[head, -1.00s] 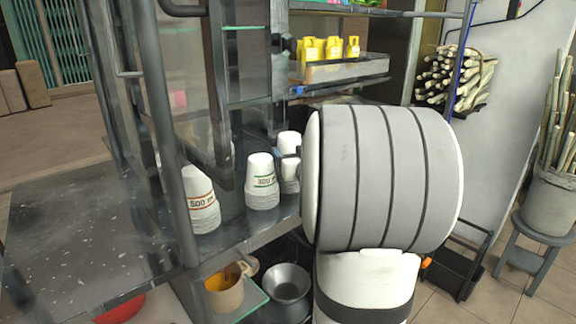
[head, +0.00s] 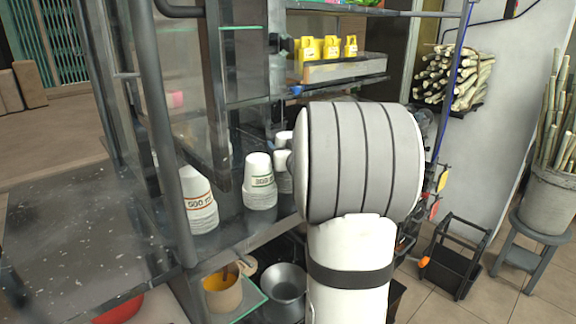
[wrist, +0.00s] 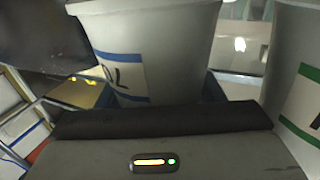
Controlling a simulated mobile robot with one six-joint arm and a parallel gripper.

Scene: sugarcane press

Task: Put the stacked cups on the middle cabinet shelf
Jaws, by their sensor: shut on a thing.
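My gripper (head: 283,158) is shut on a white cup stack (head: 285,184), which stands upside down at the shelf's right part, partly hidden by my wrist. In the wrist view this stack with a blue-banded label (wrist: 150,45) fills the upper middle, in front of the dark gripper body. A second white stack with a green label (head: 260,182) stands just left of it; it also shows at the wrist view's right edge (wrist: 300,85). A third, larger stack with a red-brown label (head: 198,203) stands further left. I cannot tell whether the held stack touches the surface.
The cabinet's dark posts (head: 172,130) stand left of the cups. A raised tray (head: 345,69) holds several yellow items. Below are a tan mug (head: 222,294) and a metal bowl (head: 286,283). A black rack (head: 458,255) and a stool (head: 532,258) stand right.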

